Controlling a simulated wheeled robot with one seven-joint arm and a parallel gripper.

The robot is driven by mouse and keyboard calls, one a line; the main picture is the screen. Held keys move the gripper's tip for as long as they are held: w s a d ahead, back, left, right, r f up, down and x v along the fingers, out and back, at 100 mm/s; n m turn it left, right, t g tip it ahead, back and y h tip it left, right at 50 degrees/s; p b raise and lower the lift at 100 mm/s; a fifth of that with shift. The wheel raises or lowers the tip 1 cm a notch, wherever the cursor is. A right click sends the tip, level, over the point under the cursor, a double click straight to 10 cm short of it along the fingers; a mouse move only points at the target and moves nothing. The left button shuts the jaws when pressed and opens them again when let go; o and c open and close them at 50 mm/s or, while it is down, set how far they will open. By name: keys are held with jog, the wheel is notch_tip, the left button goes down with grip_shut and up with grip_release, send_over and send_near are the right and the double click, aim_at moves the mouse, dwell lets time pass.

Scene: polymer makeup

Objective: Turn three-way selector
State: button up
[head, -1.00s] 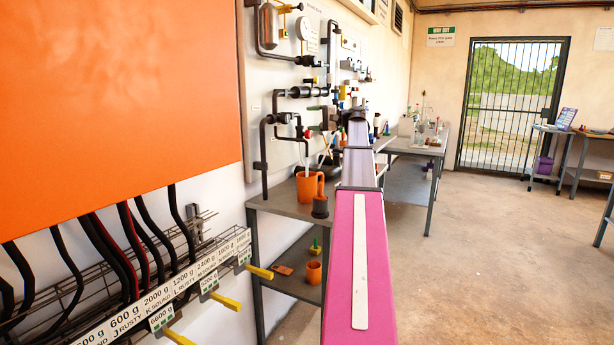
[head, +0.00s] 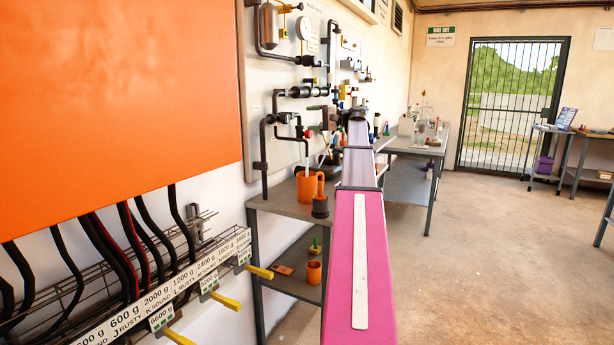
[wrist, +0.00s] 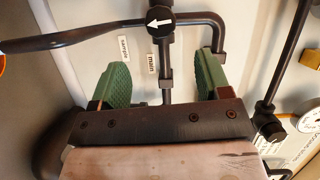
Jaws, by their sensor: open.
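In the wrist view the selector (wrist: 160,19) shows at the top centre as a round black hub with a white arrow pointing left. It sits on dark piping against a pale panel. A long dark bar, lever or pipe, runs left from it. Labels reading "sample" (wrist: 124,50) and "main" (wrist: 151,64) are below it. My gripper (wrist: 161,76) is open, its two green-padded fingers apart on either side of the vertical pipe below the hub. Nothing is visibly held, and the fingers appear short of the hub. In the head view my arm hides most of this area.
A pressure gauge (wrist: 309,119) and another dark pipe (wrist: 284,70) lie to the right in the wrist view. In the head view, an orange mug (head: 308,188) and a dark pot (head: 320,206) stand on the bench beside my arm. The floor to the right is clear.

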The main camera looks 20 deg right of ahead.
aim_at(288, 120)
jog(key=a+m+t+h, duration=0.1)
jog(key=m, duration=0.6)
jog(key=s+a+m+t+h, duration=0.1)
jog(key=m+t, duration=0.1)
jog(key=m, duration=0.6)
jog(key=s+a+m+t+h, duration=0.1)
jog(key=m+t+h, duration=0.1)
jog(key=m, duration=0.5)
jog(key=shift+s+a+f+m, duration=0.1)
jog(key=shift+s+f+m, duration=0.1)
jog(key=shift+f+m, duration=0.1)
jog(key=x, duration=1)
jog(key=shift+r, duration=0.15)
jog(key=c, duration=0.9)
